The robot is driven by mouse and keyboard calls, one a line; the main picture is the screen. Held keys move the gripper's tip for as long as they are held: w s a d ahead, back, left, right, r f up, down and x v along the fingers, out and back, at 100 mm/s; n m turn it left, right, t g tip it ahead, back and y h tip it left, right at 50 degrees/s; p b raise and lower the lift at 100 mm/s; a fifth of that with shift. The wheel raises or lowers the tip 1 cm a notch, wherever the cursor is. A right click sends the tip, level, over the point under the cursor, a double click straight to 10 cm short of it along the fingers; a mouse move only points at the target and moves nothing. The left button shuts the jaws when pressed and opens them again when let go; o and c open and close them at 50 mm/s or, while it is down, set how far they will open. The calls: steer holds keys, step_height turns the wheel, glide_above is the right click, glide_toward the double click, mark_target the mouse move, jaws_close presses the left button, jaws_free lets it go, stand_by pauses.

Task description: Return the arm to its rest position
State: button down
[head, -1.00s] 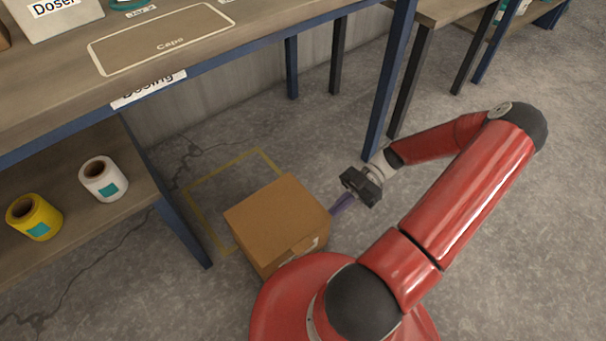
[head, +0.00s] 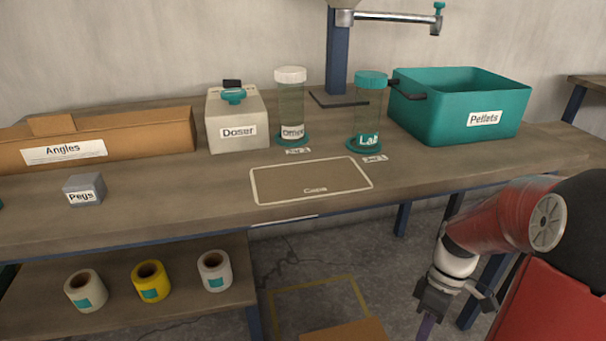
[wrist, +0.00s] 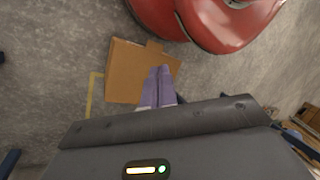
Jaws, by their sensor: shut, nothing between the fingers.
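My red arm (head: 500,218) is at the lower right of the head view, bent downward beside the workbench. My gripper (head: 426,328) hangs low in front of the bench, partly cut off by the frame's bottom edge. In the wrist view its purple fingers (wrist: 160,88) are together with nothing between them. They point toward a cardboard box (wrist: 130,75) on the floor and overlap it in the picture. Whether they touch it cannot be told, but they look apart. The box top also shows at the bottom of the head view (head: 345,332).
The workbench (head: 200,200) carries a Doser box (head: 237,125), two jars, a teal Pellets bin (head: 460,105) and an Angles carton (head: 100,140). Tape rolls (head: 150,281) stand on the lower shelf. A yellow floor outline (head: 310,283) lies by the box. A blue bench leg is close to my gripper.

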steer(key=s+a+r+m+t+h+p, duration=0.1)
steer(key=s+a+r+m+t, duration=0.1)
steer(key=r, duration=0.4)
steer(key=s+a+r+m+t+p, duration=0.1)
steer(key=a+r+m+t, duration=0.2)
steer(key=r, duration=0.4)
steer(key=s+a+r+m+t+h+p, duration=0.1)
steer(key=s+a+r+m+t+p, duration=0.1)
steer(key=r, duration=0.5)
steer(key=a+m+t, duration=0.1)
steer(key=m+t, duration=0.1)
steer(key=shift+s+a+r+m+t+h, duration=0.25)
steer(key=shift+s+a+m+t+h, duration=0.05)
steer(key=shift+a+m, duration=0.1)
